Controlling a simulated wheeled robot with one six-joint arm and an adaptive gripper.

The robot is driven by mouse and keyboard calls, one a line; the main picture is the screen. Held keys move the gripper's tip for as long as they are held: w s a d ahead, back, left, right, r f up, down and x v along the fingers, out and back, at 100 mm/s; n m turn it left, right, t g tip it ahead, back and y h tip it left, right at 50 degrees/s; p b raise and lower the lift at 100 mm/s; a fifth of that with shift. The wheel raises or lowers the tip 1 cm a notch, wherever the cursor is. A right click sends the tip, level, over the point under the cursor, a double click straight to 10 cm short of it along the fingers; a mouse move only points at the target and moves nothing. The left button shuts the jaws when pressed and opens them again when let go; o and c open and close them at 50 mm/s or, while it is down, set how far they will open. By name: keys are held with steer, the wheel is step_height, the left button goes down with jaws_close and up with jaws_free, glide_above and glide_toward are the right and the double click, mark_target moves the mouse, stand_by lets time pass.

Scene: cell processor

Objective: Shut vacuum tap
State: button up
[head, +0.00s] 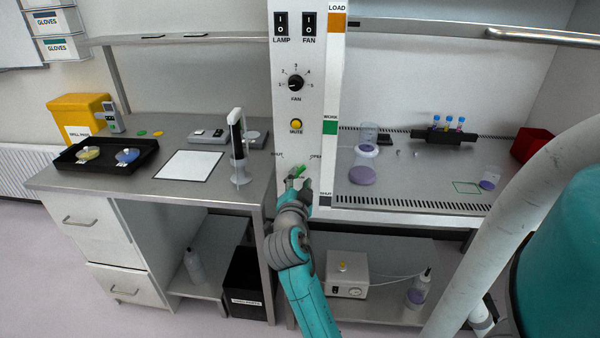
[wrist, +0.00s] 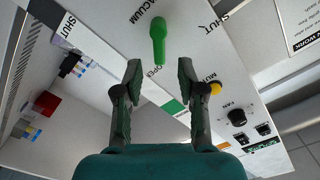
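The vacuum tap's green handle (head: 299,170) is on the white front panel (head: 291,135), between the printed words SHUT on the left and OPEN on the right. In the wrist view the green handle (wrist: 158,40) shows whole, with its narrow end near the word OPEN and away from SHUT. My gripper (head: 297,182) is in front of the panel, just below the handle, and partly covers it. In the wrist view my gripper (wrist: 159,72) is open and empty. Its fingertips stand to either side of the handle's narrow end, with no clear contact.
The yellow mute button (head: 296,124), the fan dial (head: 296,83) and the lamp and fan switches are above the tap on the same panel. A bench with a pipette stand (head: 238,140) is at left. The cabinet at right holds a tube rack (head: 443,136) and bottles.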

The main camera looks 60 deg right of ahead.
mark_target(302, 170)
steer(key=shift+x, duration=2.15)
jaws_close()
